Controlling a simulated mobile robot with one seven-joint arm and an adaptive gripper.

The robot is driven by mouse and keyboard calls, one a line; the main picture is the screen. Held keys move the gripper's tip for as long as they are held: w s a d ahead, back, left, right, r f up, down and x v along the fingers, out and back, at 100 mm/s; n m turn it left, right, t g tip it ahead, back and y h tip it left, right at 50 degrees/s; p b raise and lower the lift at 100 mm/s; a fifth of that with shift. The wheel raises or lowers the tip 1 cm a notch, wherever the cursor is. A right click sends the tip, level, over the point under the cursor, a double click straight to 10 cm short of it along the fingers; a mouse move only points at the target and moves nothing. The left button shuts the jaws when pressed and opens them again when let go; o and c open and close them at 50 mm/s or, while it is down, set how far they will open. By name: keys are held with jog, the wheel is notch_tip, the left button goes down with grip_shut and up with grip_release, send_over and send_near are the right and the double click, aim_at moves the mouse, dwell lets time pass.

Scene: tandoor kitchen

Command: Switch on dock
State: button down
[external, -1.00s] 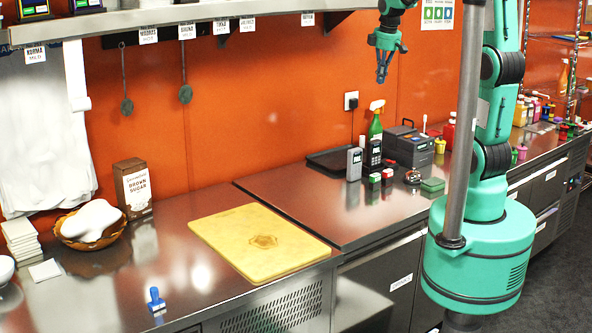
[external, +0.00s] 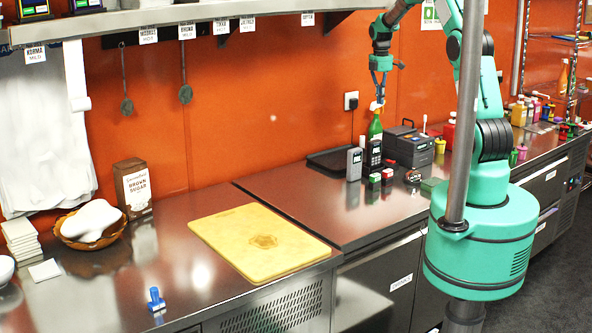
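No thing in view is clearly marked as the dock. On the far counter stand a grey handheld device (external: 354,164), a dark handset with a keypad (external: 374,154) and a dark grey box-shaped machine (external: 409,147). A white wall socket (external: 351,100) with a dark plug and cable is on the orange wall behind them. My gripper (external: 379,98) points down in front of the wall, at the top of a green spray bottle (external: 375,128), overlapping its nozzle in the picture. I cannot tell whether it touches the bottle. Its fingers are too small to read.
Small red, white and green blocks (external: 387,174), a bell (external: 412,176) and a black tray (external: 328,161) are near the devices. A yellow board (external: 258,243) lies on the nearer counter. A shelf (external: 190,14) overhangs the left. The counter front (external: 318,212) is clear.

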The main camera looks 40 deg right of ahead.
jog(key=w+d+f+n+g+p, duration=0.1)
jog(key=w+d+f+n+p, duration=0.1)
jog(key=d+f, duration=0.7)
notch_tip(320, 180, down, 4)
jog(key=shift+w+d+f+n+y, duration=0.25)
jog(key=shift+w+d+n+y, duration=0.1)
jog(key=shift+n, duration=0.45)
jog(key=f, duration=0.4)
jog(key=s+f+p, duration=0.1)
jog(key=f, duration=0.4)
jog(key=f+p, duration=0.1)
jog(key=f, duration=0.3)
jog(key=shift+s+f, duration=0.35)
jog(key=shift+f, duration=0.05)
jog(key=shift+s+a+f, duration=0.1)
jog(key=shift+f, duration=0.15)
